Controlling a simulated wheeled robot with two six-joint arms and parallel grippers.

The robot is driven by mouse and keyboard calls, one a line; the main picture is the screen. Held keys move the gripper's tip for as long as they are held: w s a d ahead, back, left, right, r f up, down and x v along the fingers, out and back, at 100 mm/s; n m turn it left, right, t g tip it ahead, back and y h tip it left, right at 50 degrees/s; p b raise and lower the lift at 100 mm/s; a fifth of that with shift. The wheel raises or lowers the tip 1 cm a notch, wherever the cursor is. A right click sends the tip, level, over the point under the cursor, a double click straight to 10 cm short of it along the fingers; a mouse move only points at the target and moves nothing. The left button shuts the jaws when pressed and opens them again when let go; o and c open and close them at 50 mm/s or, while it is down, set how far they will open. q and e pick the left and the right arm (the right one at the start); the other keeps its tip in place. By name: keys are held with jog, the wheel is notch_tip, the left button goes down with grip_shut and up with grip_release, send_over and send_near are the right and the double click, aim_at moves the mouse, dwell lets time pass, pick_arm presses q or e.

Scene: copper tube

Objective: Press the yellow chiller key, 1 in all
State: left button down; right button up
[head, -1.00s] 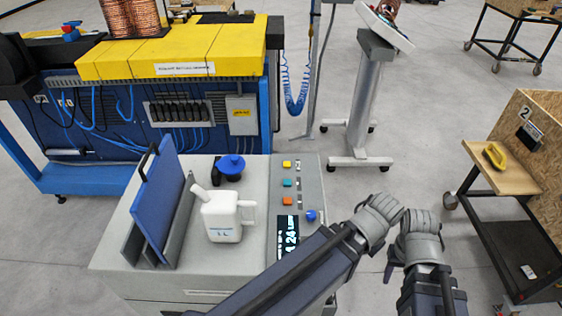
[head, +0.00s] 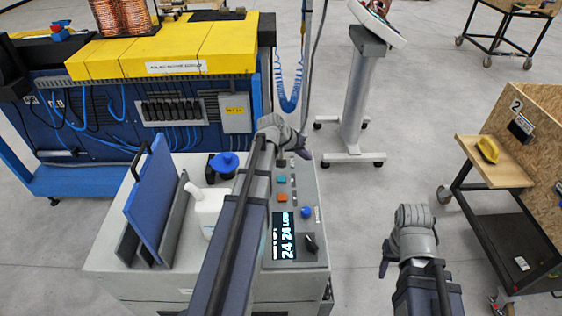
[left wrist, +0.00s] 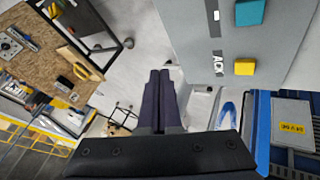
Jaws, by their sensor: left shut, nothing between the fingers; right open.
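The yellow chiller key (left wrist: 245,67) shows in the left wrist view at the right, beside a dark label, on the chiller's grey panel (left wrist: 285,45). In the head view my left gripper and wrist hide it. My left gripper (head: 300,150) is shut and empty over the far end of the panel. In the left wrist view its fingers (left wrist: 158,85) are side by side, apart from the yellow key, which lies to their right. My right gripper (head: 386,266) is to the right of the chiller, over the floor, open and empty.
A teal key (head: 282,180), an orange key (head: 282,198), a blue knob (head: 306,212) and a lit display (head: 284,236) share the panel. A white jug (head: 207,208) and an upright blue lid (head: 160,205) are at the left. A blue-and-yellow machine (head: 160,62) stands behind.

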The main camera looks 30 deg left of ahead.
pick_arm(q)
jog(key=w+a+r+n+t, duration=0.2)
jog(key=a, duration=0.9)
jog(key=shift+a+r+y, duration=0.2)
jog(key=shift+a+y, duration=0.1)
jog(key=shift+y, duration=0.1)
jog(key=shift+f, duration=0.15)
notch_tip(320, 180, down, 9)
jog(key=b, duration=0.9)
jog(key=shift+r, duration=0.2)
dwell(0.7)
jog(key=shift+f+b, duration=0.35)
jog(key=shift+f, duration=0.05)
jog(key=shift+f+b, duration=0.4)
dwell(0.5)
jog(key=shift+r, duration=0.1)
jog(key=shift+r+p, duration=0.7)
jog(key=shift+p, duration=0.15)
